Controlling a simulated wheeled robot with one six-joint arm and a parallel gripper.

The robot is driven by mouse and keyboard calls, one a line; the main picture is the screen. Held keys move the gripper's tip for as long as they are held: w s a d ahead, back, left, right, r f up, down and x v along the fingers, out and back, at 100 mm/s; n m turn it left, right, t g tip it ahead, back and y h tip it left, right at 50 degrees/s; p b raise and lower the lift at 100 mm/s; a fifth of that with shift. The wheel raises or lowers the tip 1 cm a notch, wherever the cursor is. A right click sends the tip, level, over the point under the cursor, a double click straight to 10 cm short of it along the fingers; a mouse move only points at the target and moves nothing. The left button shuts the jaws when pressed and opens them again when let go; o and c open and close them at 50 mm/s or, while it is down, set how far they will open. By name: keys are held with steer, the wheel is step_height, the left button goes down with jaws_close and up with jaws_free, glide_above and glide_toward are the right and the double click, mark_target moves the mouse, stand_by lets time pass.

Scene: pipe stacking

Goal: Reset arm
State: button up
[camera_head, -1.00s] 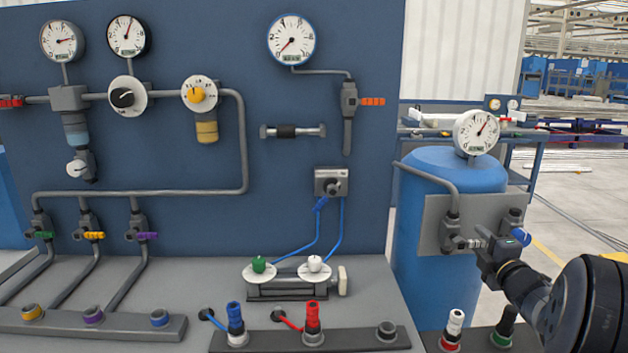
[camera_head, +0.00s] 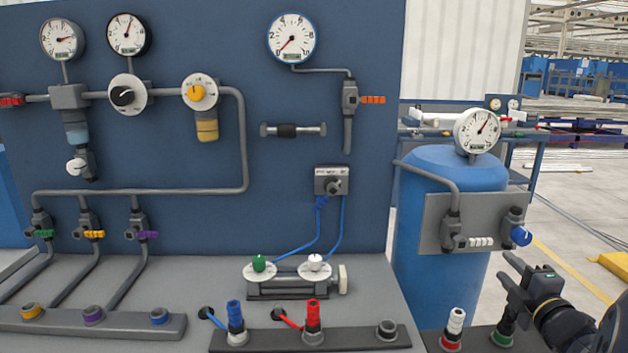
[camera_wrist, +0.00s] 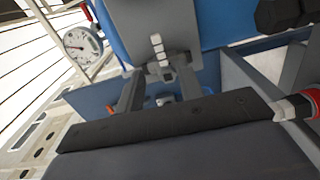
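My gripper (camera_head: 507,267) is at the lower right of the head view, below and to the right of the grey valve plate (camera_head: 432,222) on the blue tank (camera_head: 420,280). It is apart from the plate and holds nothing. In the wrist view its two fingers (camera_wrist: 160,80) stand apart with a gap between them. The white ribbed handle (camera_head: 481,242) on the plate is free, and it also shows ahead of the fingers in the wrist view (camera_wrist: 158,46). A blue valve knob (camera_head: 521,236) sits at the plate's right end.
A round gauge (camera_head: 477,131) stands on top of the tank. The blue panel (camera_head: 290,190) with pipes and gauges fills the left. Open floor (camera_head: 570,200) lies to the right.

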mark_target(483, 239)
steer(key=w, duration=1.1)
steer(key=shift+a, duration=0.25)
steer(key=shift+w+r+n, duration=0.1)
steer(key=shift+r+n, duration=0.1)
steer(key=shift+n, duration=0.1)
steer(key=shift+r+n, duration=0.5)
steer(key=shift+n, duration=0.5)
